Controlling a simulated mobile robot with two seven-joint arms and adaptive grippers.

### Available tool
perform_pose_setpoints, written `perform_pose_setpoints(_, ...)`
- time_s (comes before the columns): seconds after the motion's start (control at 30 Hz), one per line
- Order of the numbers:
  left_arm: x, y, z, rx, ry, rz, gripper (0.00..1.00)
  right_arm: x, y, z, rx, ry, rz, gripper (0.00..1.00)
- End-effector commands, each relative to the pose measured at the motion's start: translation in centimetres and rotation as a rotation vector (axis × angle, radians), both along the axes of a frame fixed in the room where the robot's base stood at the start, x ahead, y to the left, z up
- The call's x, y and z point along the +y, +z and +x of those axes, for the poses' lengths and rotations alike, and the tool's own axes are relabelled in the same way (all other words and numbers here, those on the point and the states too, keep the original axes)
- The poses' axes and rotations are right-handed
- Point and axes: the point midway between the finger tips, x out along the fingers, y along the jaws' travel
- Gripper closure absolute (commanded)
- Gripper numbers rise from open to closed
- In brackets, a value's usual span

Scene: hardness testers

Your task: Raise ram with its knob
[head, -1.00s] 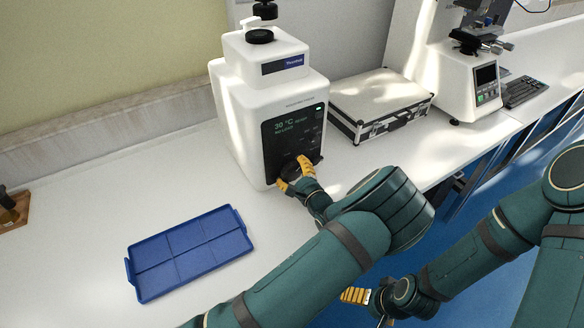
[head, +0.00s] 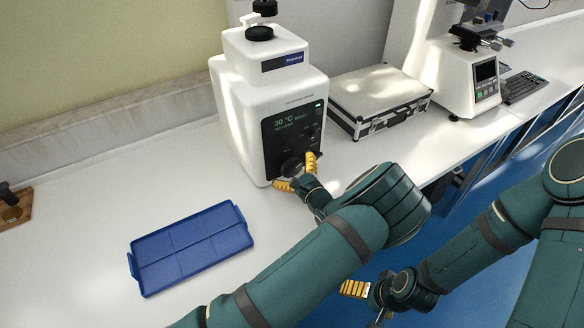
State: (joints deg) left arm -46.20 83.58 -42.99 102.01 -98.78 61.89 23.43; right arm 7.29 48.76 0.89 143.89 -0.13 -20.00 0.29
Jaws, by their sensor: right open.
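The white tester (head: 232,120) stands on the bench, with a dark front panel showing "30 °C" in green. A round black knob (head: 292,167) is low on that panel. The ram (head: 264,8) is at the top of the tester, cut by the frame edge, above a black round platform (head: 259,33). My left gripper (head: 298,173) is in front of the knob, its yellow fingers spread apart on either side of it; whether they touch it is unclear. My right gripper (head: 366,304) is low, off the bench front, open and empty, partly hidden.
A blue divided tray (head: 190,247) lies on the bench at left. A silver case (head: 379,95) lies right of the tester. A microscope-like tester (head: 450,78) and keyboard (head: 523,88) are further right. A wooden block (head: 17,210) is at the far left.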

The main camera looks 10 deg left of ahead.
Motion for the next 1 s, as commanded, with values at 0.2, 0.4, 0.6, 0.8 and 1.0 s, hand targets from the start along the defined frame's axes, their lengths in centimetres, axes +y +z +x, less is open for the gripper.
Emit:
perform_pose_setpoints(0.2,0.1,0.1,0.1,-0.004,0.001,0.001,0.0,0.0,0.0,0.0,0.0,0.0,0.0,0.0)
perform_pose_setpoints(0.4,-0.8,0.2,-0.7,-0.004,-0.001,0.0,0.0,0.0,0.0,0.0,0.0,0.0,0.0,0.0)
perform_pose_setpoints(0.6,-3.4,0.2,-3.3,-0.002,-0.003,0.0,0.0,0.0,0.0,0.0,0.0,0.0,0.0,0.0)
perform_pose_setpoints(0.8,-6.2,0.2,-6.1,-0.002,-0.002,0.001,0.0,0.0,0.0,0.0,0.0,0.0,0.0,0.0)
perform_pose_setpoints(1.0,-8.0,0.2,-7.9,-0.003,-0.001,0.0,0.0,0.0,0.0,0.0,0.0,0.0,0.0,0.0)
